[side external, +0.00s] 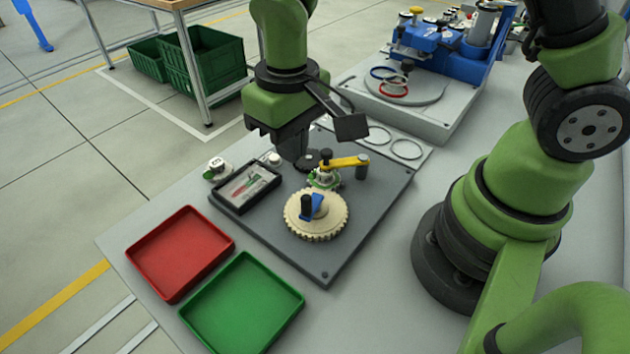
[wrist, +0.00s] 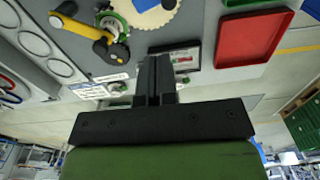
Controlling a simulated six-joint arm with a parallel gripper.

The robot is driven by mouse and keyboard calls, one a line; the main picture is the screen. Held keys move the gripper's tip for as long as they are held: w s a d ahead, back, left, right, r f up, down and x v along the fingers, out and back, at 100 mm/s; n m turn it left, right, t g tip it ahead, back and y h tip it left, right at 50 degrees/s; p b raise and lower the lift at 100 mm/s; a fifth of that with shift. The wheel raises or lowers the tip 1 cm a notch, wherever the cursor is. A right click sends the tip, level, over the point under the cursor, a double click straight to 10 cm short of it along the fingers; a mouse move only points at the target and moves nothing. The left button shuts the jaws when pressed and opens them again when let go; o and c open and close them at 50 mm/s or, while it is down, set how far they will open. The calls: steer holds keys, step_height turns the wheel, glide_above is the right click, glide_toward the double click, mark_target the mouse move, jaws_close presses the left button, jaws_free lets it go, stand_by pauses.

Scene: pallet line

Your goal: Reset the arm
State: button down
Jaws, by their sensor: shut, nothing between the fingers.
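My gripper (side external: 293,148) hangs over the back part of the dark work plate (side external: 345,255), pointing down. In the wrist view, my gripper (wrist: 157,62) shows its two dark fingers closed together, with nothing between them. The fingers are near the black tray (side external: 247,187) that holds a small picture-like panel. A cream gear wheel (side external: 330,225) with a blue and black part on it lies on the plate. A yellow clamp arm (side external: 345,162) sits over a small green and silver fixture (side external: 324,178) to the right of my gripper.
A red tray (side external: 180,252) and a green tray (side external: 243,303) lie at the front left of the table. A blue machine (side external: 437,40) stands at the back, with red and blue rings (side external: 390,82) before it. A small white and green part (side external: 216,167) lies left of the plate.

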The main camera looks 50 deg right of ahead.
steer(key=s+d+r+m+t+y, duration=0.1)
steer(key=s+d+r+m+t, duration=0.1)
steer(key=s+r, duration=0.4)
steer(key=s+d+r+m+t, duration=0.1)
steer(key=s+d+r+t, duration=0.4)
steer(key=r, duration=0.6)
steer(key=shift+s+r+m+y, duration=0.25)
steer(key=shift+s+m+y, duration=0.15)
steer(key=shift+d, duration=0.1)
steer(key=shift+w+a+f+n+g+h, duration=0.35)
steer(key=shift+w+a+f+n+g, duration=1.05)
steer(key=shift+f, duration=2.2)
steer(key=shift+w+a+f+n+g+h, duration=0.3)
steer(key=shift+w+a+f+n+g, duration=0.6)
steer(key=shift+f+n, duration=1.9)
steer(key=shift+w+a+f+n+g+h, duration=0.35)
steer(key=shift+w+a+f+n+g, duration=0.8)
steer(key=shift+f, duration=3.25)
